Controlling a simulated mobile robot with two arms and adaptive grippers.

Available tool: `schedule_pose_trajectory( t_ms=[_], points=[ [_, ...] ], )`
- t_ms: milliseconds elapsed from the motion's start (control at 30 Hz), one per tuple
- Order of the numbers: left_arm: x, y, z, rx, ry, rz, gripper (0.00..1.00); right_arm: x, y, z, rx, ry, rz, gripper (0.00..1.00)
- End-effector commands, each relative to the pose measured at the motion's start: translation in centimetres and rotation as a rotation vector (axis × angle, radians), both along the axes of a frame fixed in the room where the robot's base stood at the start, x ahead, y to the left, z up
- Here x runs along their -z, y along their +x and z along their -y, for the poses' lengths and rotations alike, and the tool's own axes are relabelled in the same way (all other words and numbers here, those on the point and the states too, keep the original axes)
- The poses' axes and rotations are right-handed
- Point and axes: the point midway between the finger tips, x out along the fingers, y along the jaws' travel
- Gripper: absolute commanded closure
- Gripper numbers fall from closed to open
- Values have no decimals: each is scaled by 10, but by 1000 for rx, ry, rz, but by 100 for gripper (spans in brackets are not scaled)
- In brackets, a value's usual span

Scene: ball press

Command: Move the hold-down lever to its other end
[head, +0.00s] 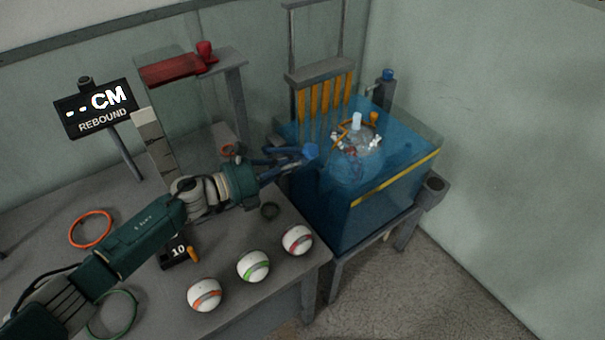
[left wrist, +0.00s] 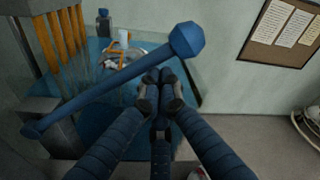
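The hold-down lever shows in the left wrist view as a long blue bar (left wrist: 110,84) with a faceted knob, slanting from lower left to upper right. In the head view its blue knob (head: 311,150) shows at the near left side of the blue water tank (head: 405,185). My left gripper (head: 303,157) reaches in from the left, its fingertips at the knob. In the left wrist view the fingertips of my left gripper (left wrist: 160,74) are together, just below the bar near the knob. I cannot tell whether they touch it. My right gripper is out of view.
Three striped balls, orange (head: 204,294), green (head: 253,266) and red (head: 297,240), stand along the table's front edge. A rebound sign (head: 97,108) is at back left. A frame with orange bars (head: 325,95) stands over the tank. Floor at right is clear.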

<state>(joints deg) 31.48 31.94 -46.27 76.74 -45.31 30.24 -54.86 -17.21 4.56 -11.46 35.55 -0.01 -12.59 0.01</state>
Motion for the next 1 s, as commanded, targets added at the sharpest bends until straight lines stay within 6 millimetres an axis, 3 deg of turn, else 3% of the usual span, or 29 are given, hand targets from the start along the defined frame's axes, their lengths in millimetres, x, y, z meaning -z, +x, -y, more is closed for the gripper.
schedule_pose_trajectory(
  t_ms=[100, 400, 1000],
  points=[
    [-23, 13, -9, -3, -51, -62, 100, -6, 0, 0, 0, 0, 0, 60],
    [-48, 32, -23, -2, -90, -115, 100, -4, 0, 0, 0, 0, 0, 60],
    [-55, 39, -28, -2, -88, -116, 100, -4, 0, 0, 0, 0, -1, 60]
  ],
)
